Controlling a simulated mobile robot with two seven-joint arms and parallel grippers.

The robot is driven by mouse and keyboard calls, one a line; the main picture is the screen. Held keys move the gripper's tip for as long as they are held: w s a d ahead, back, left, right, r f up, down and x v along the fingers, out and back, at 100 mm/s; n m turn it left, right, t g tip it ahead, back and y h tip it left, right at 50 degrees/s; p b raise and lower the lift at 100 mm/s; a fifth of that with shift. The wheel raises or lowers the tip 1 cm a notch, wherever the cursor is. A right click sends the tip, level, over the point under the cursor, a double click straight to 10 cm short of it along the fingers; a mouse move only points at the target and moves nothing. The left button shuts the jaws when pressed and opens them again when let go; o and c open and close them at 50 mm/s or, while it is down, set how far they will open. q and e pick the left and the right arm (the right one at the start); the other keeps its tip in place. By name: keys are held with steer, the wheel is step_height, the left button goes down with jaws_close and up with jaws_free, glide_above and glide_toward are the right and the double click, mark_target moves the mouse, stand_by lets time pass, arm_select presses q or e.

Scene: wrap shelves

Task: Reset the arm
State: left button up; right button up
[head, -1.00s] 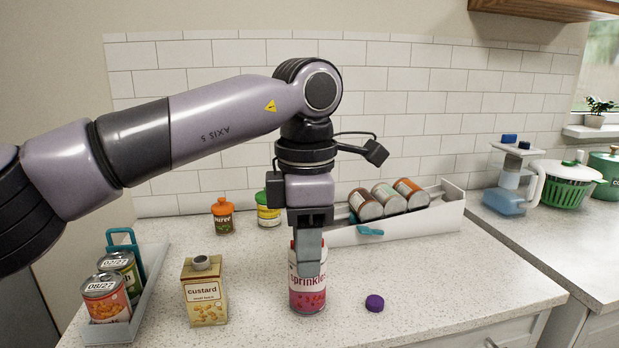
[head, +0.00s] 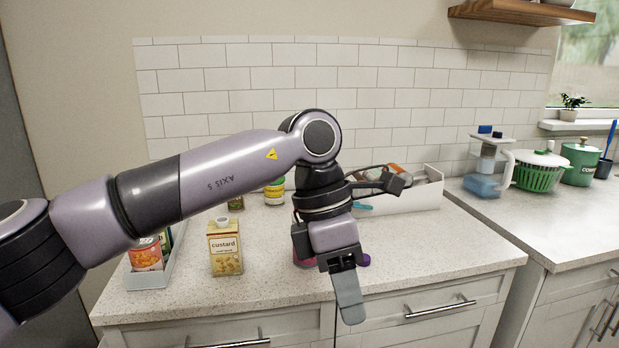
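My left arm comes in from the left. Its gripper (head: 349,308) points down and hangs over the counter's front edge. Its fingers line up one behind the other, so their gap does not show, and no held object is visible. The red sprinkles jar (head: 301,247) stands on the counter behind the gripper and is mostly hidden by it. The purple cap (head: 365,260) lies just right of the gripper, partly hidden. My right gripper is not in view.
A custard carton (head: 225,248) stands on the counter (head: 420,265) to the left. A grey caddy (head: 168,273) with cans is further left. The counter's right front is clear.

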arm_select(q)
steer(key=s+d+n+g+h, duration=0.55)
steer(key=s+d+h, duration=0.35)
steer(key=h, duration=0.4)
steer(key=w+a+f+n+t+y, duration=0.1)
steer(key=w+a+f+n+t, duration=0.6)
steer(key=n+t, duration=0.7)
steer(key=w+a+f+n+t+y, duration=0.1)
steer(key=w+a+f+n+t, duration=0.65)
steer(key=n, duration=1.15)
steer(key=s+a+f+n+t+y, duration=0.1)
steer(key=s+a+f+n+y, duration=0.3)
steer(key=a+f, duration=0.25)
steer(key=s+a+f+n+t+y, duration=0.1)
steer(key=s+a+f+n+y, duration=0.4)
steer(key=f, duration=0.3)
steer(key=s+a+f+n+g+y, duration=0.2)
steer(key=s+a+f+g, duration=0.3)
steer(key=s+a+f, duration=0.3)
steer(key=s+f+n, duration=0.1)
steer(key=s, duration=0.2)
steer(key=shift+f+y, duration=0.3)
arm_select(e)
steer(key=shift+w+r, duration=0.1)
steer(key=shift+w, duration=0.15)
